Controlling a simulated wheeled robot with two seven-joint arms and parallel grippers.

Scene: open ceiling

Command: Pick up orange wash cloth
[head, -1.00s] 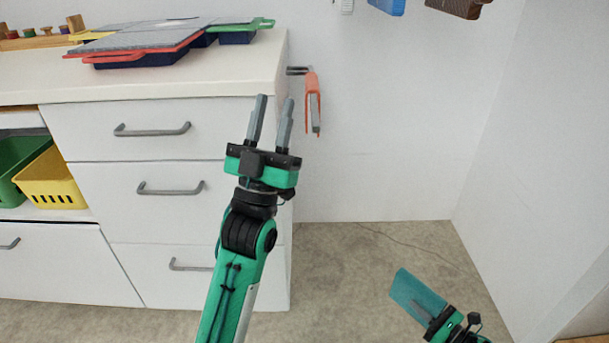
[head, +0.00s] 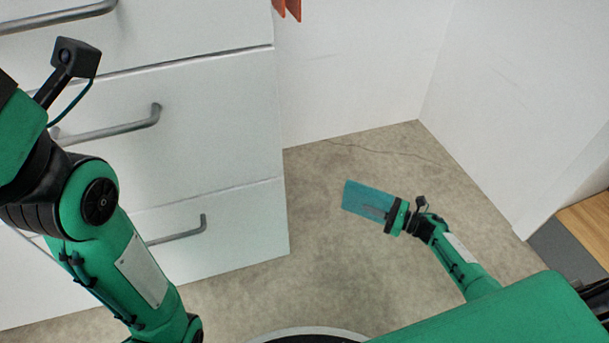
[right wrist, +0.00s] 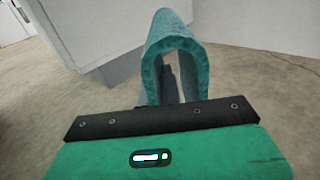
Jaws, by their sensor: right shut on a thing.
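The orange wash cloth (head: 287,7) shows only as its lower ends at the top edge of the head view, beside the drawer cabinet's corner. Its upper part is cut off. My right gripper (head: 376,211) is shut on a folded teal cloth (head: 356,195), held out over the floor, away from the orange cloth. In the right wrist view the teal cloth (right wrist: 168,30) arches over the gripper's fingers (right wrist: 182,82). My left arm comes in at the left of the head view, but its gripper is out of the picture.
A white drawer cabinet (head: 215,115) with grey bar handles fills the left and middle. White walls (head: 360,60) stand behind and to the right. The grey floor (head: 320,240) between cabinet and right wall is clear.

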